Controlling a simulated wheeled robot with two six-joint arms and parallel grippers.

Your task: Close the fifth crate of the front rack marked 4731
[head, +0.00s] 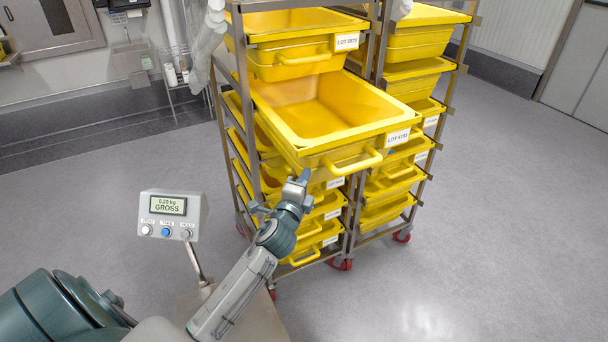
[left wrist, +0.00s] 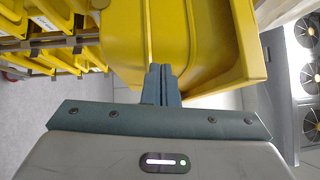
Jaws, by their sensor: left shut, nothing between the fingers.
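A yellow crate (head: 355,143) is pulled well out of the front rack (head: 249,95), showing its empty inside. Its label (head: 397,137) seems to read LOT 4731. A yellow bar handle (head: 352,163) runs along its front. My left gripper (head: 304,176) is shut and empty, just below the crate's front left corner, left of the handle. In the left wrist view the closed fingertips (left wrist: 161,72) overlap the yellow crate (left wrist: 205,40); I cannot tell whether they touch it. My right gripper is not in view.
A crate marked LOT 2973 (head: 294,58) sits just above the open one. More yellow crates (head: 318,232) are stacked below. A second rack (head: 455,70) stands behind to the right. A scale display (head: 172,215) stands left of my arm. The floor (head: 500,220) to the right is clear.

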